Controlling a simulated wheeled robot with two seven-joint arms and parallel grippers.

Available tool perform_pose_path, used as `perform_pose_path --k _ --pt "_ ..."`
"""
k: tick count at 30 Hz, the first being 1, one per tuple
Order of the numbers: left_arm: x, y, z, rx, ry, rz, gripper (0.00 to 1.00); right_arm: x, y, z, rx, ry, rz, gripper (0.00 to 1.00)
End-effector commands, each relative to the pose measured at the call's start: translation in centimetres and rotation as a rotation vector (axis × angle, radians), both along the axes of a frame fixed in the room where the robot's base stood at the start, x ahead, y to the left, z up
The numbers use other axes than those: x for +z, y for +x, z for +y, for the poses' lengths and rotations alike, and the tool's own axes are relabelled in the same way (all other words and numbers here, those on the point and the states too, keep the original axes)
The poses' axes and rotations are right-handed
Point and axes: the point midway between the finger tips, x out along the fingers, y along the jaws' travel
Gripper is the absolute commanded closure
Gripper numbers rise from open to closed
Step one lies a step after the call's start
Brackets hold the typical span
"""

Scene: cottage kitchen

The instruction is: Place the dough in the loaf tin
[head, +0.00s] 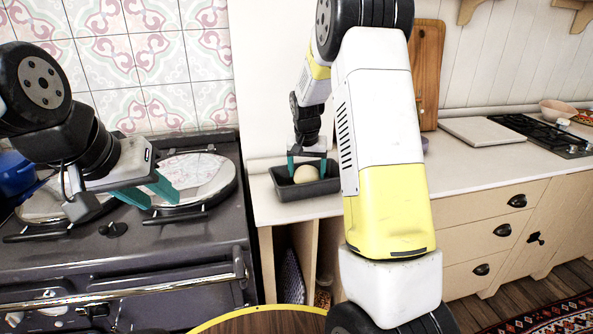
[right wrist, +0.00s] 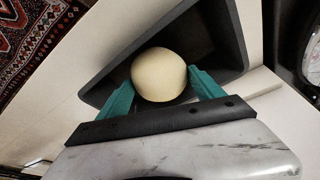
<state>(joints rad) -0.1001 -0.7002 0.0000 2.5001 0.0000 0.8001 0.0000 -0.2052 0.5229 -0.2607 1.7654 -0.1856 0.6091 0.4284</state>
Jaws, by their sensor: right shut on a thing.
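The dough (head: 306,174) is a pale round ball inside the dark grey loaf tin (head: 291,190), which stands on the light counter in the head view. My right gripper (head: 307,164) reaches down over the tin and is shut on the dough. In the right wrist view the dough (right wrist: 159,76) sits between the two teal fingers, with the tin (right wrist: 226,28) around and beneath it. I cannot tell whether the dough touches the tin's floor. My left gripper (head: 158,192) is open and empty above the stove, its two teal fingers apart.
The dark stove (head: 125,250) with round lids stands left of the counter. A blue pot (head: 14,175) is at the far left. A wooden board (head: 427,70) leans on the wall behind my right arm. The counter (head: 460,165) to the right is mostly clear.

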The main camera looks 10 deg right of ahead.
Motion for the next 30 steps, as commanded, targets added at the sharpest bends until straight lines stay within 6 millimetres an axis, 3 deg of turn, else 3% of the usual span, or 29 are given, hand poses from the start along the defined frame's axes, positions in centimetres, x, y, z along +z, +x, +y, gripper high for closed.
perform_pose_path --k 4,14,15,17,30 --pt "0.0 0.0 0.0 0.000 0.000 0.000 0.64 -1.9 0.0 0.0 0.000 -0.001 0.001 0.88" --pt "0.0 0.0 0.0 0.000 0.000 0.000 0.64 -2.2 0.0 0.0 0.000 0.000 0.000 0.88" --pt "0.0 0.0 0.0 0.000 0.000 0.000 0.64 -2.2 0.0 0.0 0.000 0.000 0.001 0.16" --pt "0.0 0.0 0.0 0.000 0.000 0.000 0.64 -2.2 0.0 0.0 0.000 0.000 0.001 0.04" --pt "0.0 0.0 0.0 0.000 0.000 0.000 0.64 -1.3 -0.1 0.1 0.000 0.000 0.000 0.01"
